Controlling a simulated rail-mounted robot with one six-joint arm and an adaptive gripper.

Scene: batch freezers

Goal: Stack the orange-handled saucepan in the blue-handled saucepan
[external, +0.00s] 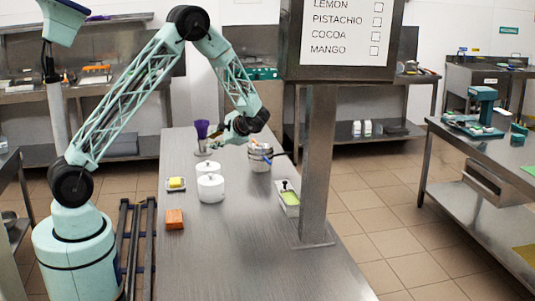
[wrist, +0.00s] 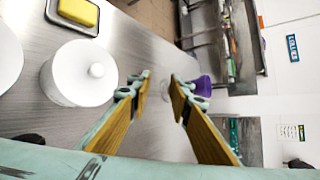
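A shiny metal saucepan (external: 260,163) stands on the steel table just right of my wrist in the external view. A blue part shows on its right side and an orange part at its upper rim. It looks like one pan sits inside another, but the picture is too small to be sure. My gripper (external: 209,144) is left of the pans, apart from them, pointing left near a purple cup-like thing (external: 201,128). In the wrist view my gripper (wrist: 160,90) is open with nothing between its fingers. No saucepan shows in the wrist view.
White lidded pots (external: 211,189) stand in front of my gripper; one shows in the wrist view (wrist: 75,78). A yellow block on a small tray (external: 176,184), an orange block (external: 174,219) and a green-filled container (external: 289,199) are nearby. A sign post (external: 318,170) rises at right. The table front is clear.

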